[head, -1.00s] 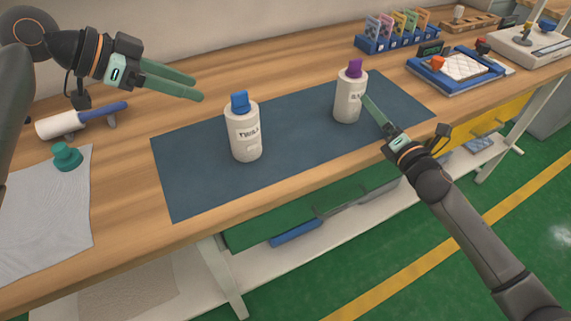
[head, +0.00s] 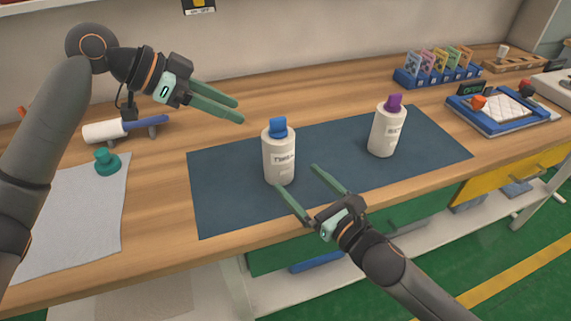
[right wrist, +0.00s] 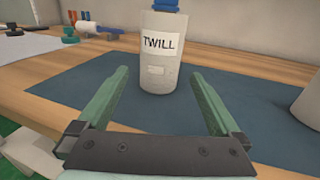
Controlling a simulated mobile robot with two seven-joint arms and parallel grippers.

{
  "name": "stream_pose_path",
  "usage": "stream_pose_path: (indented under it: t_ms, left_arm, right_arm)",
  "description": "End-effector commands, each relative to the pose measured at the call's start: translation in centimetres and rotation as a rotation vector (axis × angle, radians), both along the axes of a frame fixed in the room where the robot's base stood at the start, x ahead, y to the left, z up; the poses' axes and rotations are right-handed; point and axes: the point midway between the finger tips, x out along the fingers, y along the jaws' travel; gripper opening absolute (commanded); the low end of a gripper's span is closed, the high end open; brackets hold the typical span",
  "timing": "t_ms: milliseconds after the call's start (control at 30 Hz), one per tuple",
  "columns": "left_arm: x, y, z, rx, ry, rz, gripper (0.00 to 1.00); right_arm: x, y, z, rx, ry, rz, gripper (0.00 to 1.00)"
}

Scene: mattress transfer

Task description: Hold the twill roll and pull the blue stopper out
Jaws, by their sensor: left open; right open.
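The twill roll (head: 279,162) is a white upright cylinder labelled TWILL, standing on the dark blue mat (head: 225,205). The blue stopper (head: 277,128) sits in its top. In the right wrist view the roll (right wrist: 158,65) stands ahead, between and beyond my open fingers, and the stopper (right wrist: 165,5) is cut by the top edge. My right gripper (head: 296,180) is open and empty, just in front of the roll. My left gripper (head: 240,112) is open and empty, up and left of the stopper, apart from it.
A second white roll (head: 386,135) with a purple stopper (head: 393,103) stands upright on the mat to the right. A lint-roller-like tool (head: 105,131), a teal knob (head: 107,160) and grey cloth (head: 75,215) lie at left. A blue card rack (head: 437,78) and tray (head: 505,112) stand at back right.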

Motion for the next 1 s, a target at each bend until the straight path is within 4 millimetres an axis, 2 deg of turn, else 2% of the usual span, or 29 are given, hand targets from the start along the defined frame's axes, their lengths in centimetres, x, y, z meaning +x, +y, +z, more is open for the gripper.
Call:
stream_pose_path:
  t_ms: [200,400,600,900,1000]
  left_arm:
    - [0.0,0.0,0.0,0.0,0.0,0.0,0.5]
    - [0.0,0.0,0.0,0.0,0.0,0.0,0.5]
    - [0.0,0.0,0.0,0.0,0.0,0.0,0.5]
    - [0.0,0.0,0.0,0.0,0.0,0.0,0.5]
    - [0.0,0.0,0.0,0.0,0.0,0.0,0.5]
  right_arm:
    - [3.8,2.6,0.2,0.004,0.0,0.0,1.0]
    - [6.3,4.2,0.0,0.002,0.002,-0.001,1.0]
    - [7.4,4.9,0.0,0.002,0.001,-0.001,1.0]
    - [7.6,5.0,0.0,0.001,0.001,-0.001,1.0]
    - [7.6,5.0,0.0,0.001,0.001,-0.001,0.91]
